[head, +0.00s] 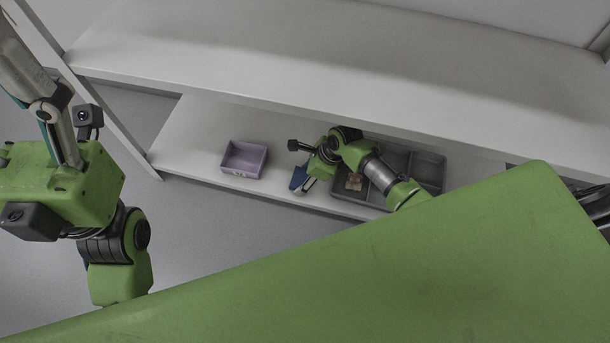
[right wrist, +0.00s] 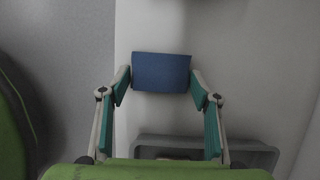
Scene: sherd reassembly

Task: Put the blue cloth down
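The blue cloth (right wrist: 161,78) is a flat dark-blue rectangle in the right wrist view. My right gripper (right wrist: 160,86) has a fingertip against each side edge of it and is shut on it. In the head view the cloth (head: 298,177) shows as a small blue patch at my right gripper (head: 304,182), over the front of the lower shelf between the lilac bin and the grey tray. I cannot tell whether its underside touches the shelf. My left gripper (head: 48,110) is at the far left, away from the shelf, with its fingertips out of frame.
The lilac bin (head: 233,172) stands empty on the lower shelf (head: 195,130). The grey compartment tray (head: 430,160) is to the right, partly behind my right arm, with a brownish piece (head: 354,182) in it. The upper shelf (head: 300,55) overhangs behind.

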